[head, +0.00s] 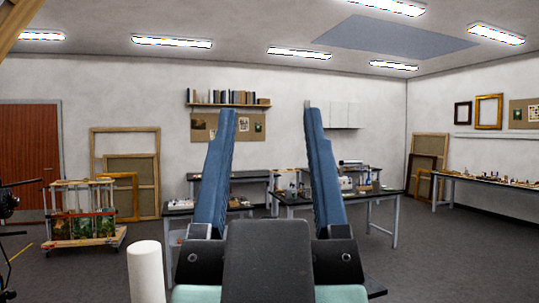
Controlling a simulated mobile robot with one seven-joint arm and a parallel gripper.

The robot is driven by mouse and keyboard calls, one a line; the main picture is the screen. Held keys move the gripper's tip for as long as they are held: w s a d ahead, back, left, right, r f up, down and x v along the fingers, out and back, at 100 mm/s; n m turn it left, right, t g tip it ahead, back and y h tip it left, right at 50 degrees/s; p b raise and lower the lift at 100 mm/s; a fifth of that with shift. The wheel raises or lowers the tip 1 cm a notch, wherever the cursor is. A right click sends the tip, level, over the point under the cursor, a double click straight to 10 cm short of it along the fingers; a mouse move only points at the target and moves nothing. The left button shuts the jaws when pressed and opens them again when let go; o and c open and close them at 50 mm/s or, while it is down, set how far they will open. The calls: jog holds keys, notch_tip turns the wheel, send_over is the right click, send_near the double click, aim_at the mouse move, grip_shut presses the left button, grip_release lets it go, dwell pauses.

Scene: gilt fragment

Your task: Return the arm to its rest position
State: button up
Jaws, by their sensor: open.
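My gripper (270,112) is in the lower middle of the head view, close to the camera. Its two long blue fingers stand wide apart and point forward and up. The gap between them is empty, and the far wall and tables show through it. The dark body of my gripper fills the bottom centre. The rest of my arm is mostly out of view. Nothing touches the fingers.
Worktables (345,199) with small items stand beyond the fingers. A rack of canvases (82,240) is at left. A long table (480,181) is at right. A white cylinder (146,272) rises close at lower left. Grey floor (460,260) is clear at right.

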jog(key=shift+s+r+t, duration=0.3)
jog(key=shift+s+r, duration=0.15)
notch_tip(320, 180, down, 6)
jog(key=b, duration=0.5)
jog(key=shift+w+r, duration=0.1)
jog(key=shift+r, duration=0.15)
